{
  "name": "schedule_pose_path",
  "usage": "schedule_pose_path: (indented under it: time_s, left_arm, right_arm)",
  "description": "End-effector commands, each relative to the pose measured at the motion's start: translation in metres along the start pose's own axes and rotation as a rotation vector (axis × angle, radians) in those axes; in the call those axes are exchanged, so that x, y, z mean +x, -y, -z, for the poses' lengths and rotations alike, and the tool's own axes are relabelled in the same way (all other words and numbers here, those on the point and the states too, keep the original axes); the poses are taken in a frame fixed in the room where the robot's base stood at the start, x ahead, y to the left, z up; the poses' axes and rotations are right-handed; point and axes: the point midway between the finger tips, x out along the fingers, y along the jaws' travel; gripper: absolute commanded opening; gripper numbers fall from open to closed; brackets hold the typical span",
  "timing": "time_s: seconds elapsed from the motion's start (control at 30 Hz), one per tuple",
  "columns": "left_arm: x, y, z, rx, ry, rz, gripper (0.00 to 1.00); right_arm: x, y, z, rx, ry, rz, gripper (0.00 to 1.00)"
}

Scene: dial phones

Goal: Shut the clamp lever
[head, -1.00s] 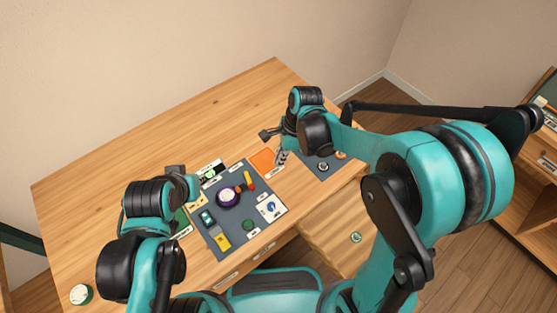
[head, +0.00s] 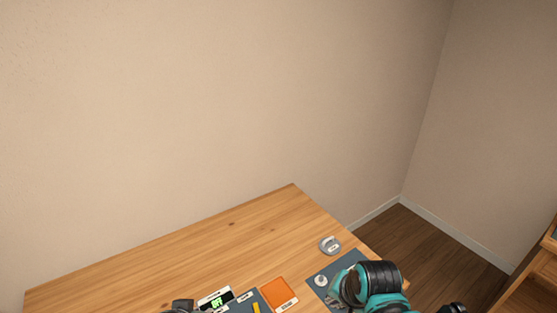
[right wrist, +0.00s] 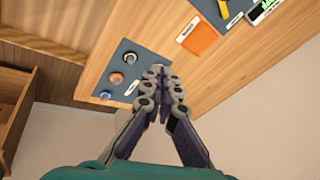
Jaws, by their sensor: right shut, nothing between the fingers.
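No part in view can be read for certain as the clamp lever. A yellow bar (head: 256,307) on the dark main board shows at the bottom edge of the head view, mostly cut off. It also shows at the top of the right wrist view (right wrist: 235,20). My right gripper (right wrist: 166,74) is shut and empty, its tips over the small dark board, beside a grey knob. In the head view the right gripper (head: 335,302) is low, right of the orange square. A dark piece of my left gripper (head: 182,305) shows at the bottom edge; its fingers are hidden.
The small dark board (right wrist: 133,62) carries blue and orange-ringed knobs. A grey ring-shaped item (head: 330,245) sits behind. The wooden tabletop (head: 200,252) is clear toward the wall.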

Motion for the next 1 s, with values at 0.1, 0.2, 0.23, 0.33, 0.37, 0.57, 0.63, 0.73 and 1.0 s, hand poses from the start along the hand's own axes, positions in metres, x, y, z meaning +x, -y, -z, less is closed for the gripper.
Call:
schedule_pose_path:
  time_s: [0.1,0.2,0.23,0.33,0.37,0.57,0.63,0.73,1.0]
  left_arm:
    - [0.004,0.0,-0.003,0.0,0.0,0.0,0.19]
    - [0.006,0.0,-0.004,0.0,0.0,0.0,0.19]
    - [0.006,0.0,-0.004,0.0,0.0,0.0,0.19]
    - [0.007,0.0,-0.005,0.0,0.0,0.0,0.19]
    - [0.007,0.0,-0.005,0.0,0.0,0.0,0.13]
    - [0.007,0.0,-0.005,0.0,0.0,0.0,0.0]
    - [0.007,0.0,-0.005,0.001,0.0,0.0,0.0]
    - [0.008,-0.003,-0.002,0.027,0.012,-0.009,0.0]
    - [0.035,-0.045,0.022,0.413,0.147,-0.156,0.0]
  right_arm:
    - [-0.013,-0.026,-0.005,-0.234,-0.103,0.004,0.0]
    - [-0.02,-0.042,-0.008,-0.402,-0.173,-0.008,0.0]
    - [-0.022,-0.045,-0.009,-0.444,-0.189,-0.013,0.0]
    - [-0.025,-0.053,-0.01,-0.545,-0.23,-0.027,0.0]
    - [-0.025,-0.055,-0.01,-0.566,-0.238,-0.03,0.0]
    - [-0.027,-0.057,-0.01,-0.609,-0.253,-0.038,0.0]
    - [-0.027,-0.057,-0.01,-0.608,-0.252,-0.038,0.0]
    - [-0.027,-0.057,-0.01,-0.607,-0.252,-0.038,0.0]
    - [-0.032,-0.055,-0.009,-0.606,-0.251,-0.037,0.0]
